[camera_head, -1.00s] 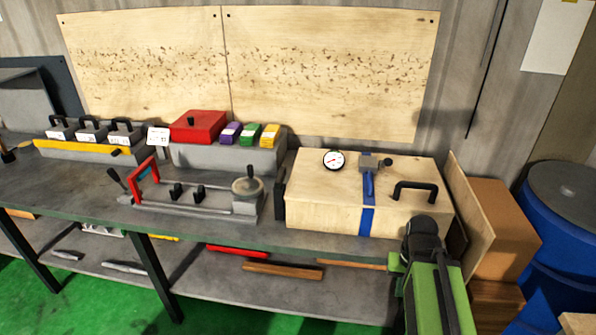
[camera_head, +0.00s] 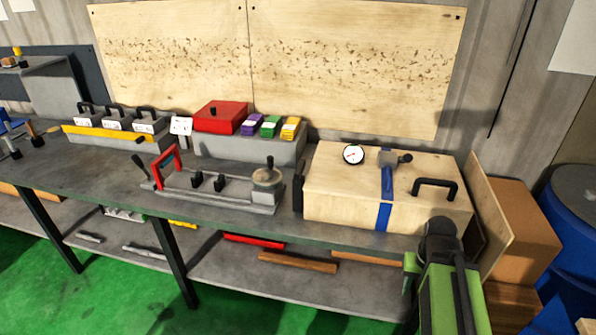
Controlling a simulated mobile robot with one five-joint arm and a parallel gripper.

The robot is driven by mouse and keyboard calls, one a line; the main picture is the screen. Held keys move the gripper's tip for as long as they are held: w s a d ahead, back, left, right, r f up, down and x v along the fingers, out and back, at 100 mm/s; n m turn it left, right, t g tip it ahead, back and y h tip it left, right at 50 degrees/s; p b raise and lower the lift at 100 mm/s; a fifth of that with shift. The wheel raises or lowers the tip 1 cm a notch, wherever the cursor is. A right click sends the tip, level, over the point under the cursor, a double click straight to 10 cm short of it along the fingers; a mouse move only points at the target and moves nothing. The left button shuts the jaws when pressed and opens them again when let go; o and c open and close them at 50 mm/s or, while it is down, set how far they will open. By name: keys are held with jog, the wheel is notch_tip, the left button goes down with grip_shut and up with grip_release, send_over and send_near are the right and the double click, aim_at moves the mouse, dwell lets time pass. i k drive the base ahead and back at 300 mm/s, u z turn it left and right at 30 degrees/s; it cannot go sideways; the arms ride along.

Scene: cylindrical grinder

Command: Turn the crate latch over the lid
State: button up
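A pale wooden crate (camera_head: 335,207) with its lid (camera_head: 330,175) down stands at the right end of the bench. A blue strip (camera_head: 387,183) with a grey, hammer-like head (camera_head: 387,158) lies across the lid. A wider blue piece (camera_head: 383,217) sits on the crate's front face below it. I cannot tell which of these is the latch. A black handle (camera_head: 436,187) and a round dial gauge (camera_head: 353,154) are on the lid. My green arm with a dark joint rises at the lower right, in front of the crate's right end. I cannot make out gripper fingers.
Left of the crate are a grey fixture (camera_head: 225,190) with a red handle and a grey stand with a red box (camera_head: 220,117). A wooden board (camera_head: 492,215), a brown carton (camera_head: 523,230) and a blue drum (camera_head: 575,235) stand at the right. The bench front edge is clear.

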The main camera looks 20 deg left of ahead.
aim_at(298, 173)
jog(key=k, duration=1.25)
jog(key=u, duration=0.5)
jog(key=i, duration=1.5)
jog(key=u, duration=0.2)
